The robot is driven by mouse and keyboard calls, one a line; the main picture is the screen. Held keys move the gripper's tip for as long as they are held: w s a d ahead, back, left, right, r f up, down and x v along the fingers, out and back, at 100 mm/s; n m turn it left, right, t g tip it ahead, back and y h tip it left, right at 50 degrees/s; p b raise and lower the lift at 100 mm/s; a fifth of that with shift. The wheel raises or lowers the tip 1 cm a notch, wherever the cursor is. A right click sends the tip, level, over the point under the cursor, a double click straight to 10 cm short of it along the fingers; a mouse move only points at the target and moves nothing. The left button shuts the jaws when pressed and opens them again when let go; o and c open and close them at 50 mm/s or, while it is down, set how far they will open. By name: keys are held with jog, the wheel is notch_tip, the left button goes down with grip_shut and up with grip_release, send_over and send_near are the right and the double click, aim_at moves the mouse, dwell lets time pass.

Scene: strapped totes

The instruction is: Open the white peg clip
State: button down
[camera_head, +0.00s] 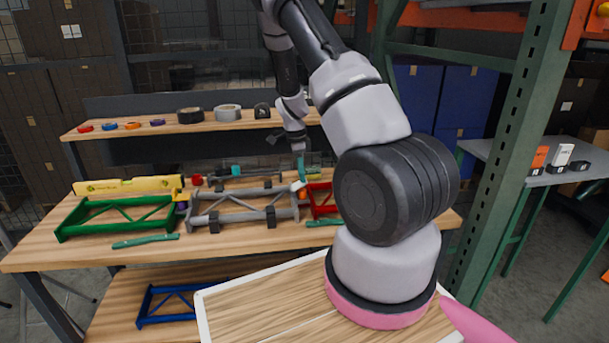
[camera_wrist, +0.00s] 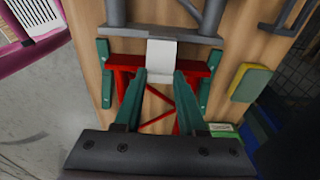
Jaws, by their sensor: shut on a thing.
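The white peg clip (camera_wrist: 161,56) is a small white block in the middle of the wrist view. It sits where the grey frame (camera_wrist: 205,30) meets the red frame (camera_wrist: 205,68). In the head view the clip (camera_head: 298,185) is a small pale patch, partly hidden by my gripper. My gripper (camera_wrist: 161,76) has teal fingers, one at each side of the clip's near end, and is shut on it. My gripper also shows in the head view (camera_head: 301,170), pointing down at the bench. The clip's underside and peg are hidden.
A green frame (camera_head: 68,230) and a yellow level (camera_head: 130,185) lie to the left on the bench. Green strips (camera_wrist: 106,75) flank the red frame. A yellow-green block (camera_wrist: 250,82) lies to the right in the wrist view. Tape rolls (camera_head: 228,112) stand on the back shelf.

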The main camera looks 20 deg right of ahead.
jog(key=h, duration=0.1)
jog(key=a+h, duration=0.1)
jog(key=a+g+h, duration=0.1)
jog(key=shift+w+a+r+h, duration=0.15)
jog(key=shift+w+r+h, duration=0.15)
jog(key=shift+w+h, duration=0.1)
jog(key=w+a+f+g+h, duration=0.1)
jog(key=a+h, duration=0.4)
jog(key=h, duration=0.6)
jog(key=shift+w+a+f+g, duration=0.25)
jog(key=shift+a+f+g, duration=0.1)
jog(key=shift+f+g, duration=0.65)
jog(key=shift+c, duration=2.4)
grip_release()
jog(key=shift+r, duration=0.1)
jog(key=f+v, duration=0.1)
jog(key=v, duration=0.6)
jog(key=shift+a+r, duration=0.25)
jog(key=shift+r, duration=0.15)
